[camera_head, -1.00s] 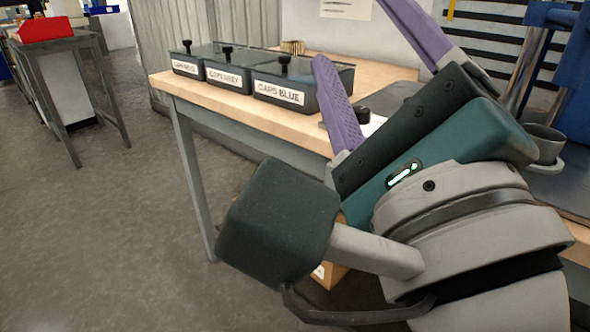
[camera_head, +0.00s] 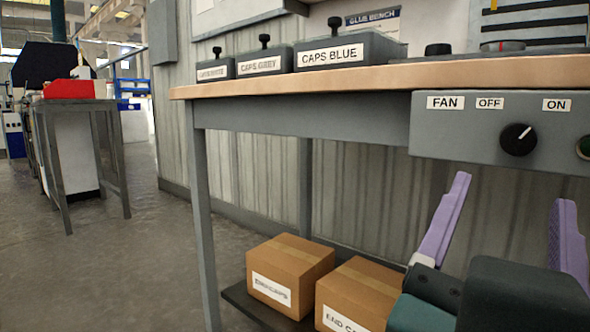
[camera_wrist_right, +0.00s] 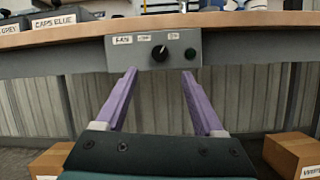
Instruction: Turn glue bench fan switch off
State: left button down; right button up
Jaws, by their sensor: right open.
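The fan switch is a round black knob (camera_head: 518,139) on a grey panel (camera_head: 460,145) under the bench top's front edge. Labels read FAN, OFF to the knob's upper left and ON to its upper right. Its white pointer line slants up and right, toward ON. The knob also shows in the right wrist view (camera_wrist_right: 159,53). My right gripper (camera_head: 512,190) is open and empty, its two purple fingers pointing up toward the panel. In the wrist view the fingertips (camera_wrist_right: 159,72) stand apart, below and to either side of the knob, not touching it. My left gripper is out of view.
A green button (camera_head: 584,147) sits right of the knob. The wooden bench top (camera_head: 300,84) overhangs above, holding several lidded bins, one marked CAPS BLUE (camera_head: 345,50). Cardboard boxes (camera_head: 290,272) stand on a low shelf underneath. A bench leg (camera_head: 203,220) stands left; open floor lies beyond.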

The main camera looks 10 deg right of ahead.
aim_at(518, 141)
jog(key=x, duration=0.9)
jog(key=shift+r, duration=0.15)
grip_shut()
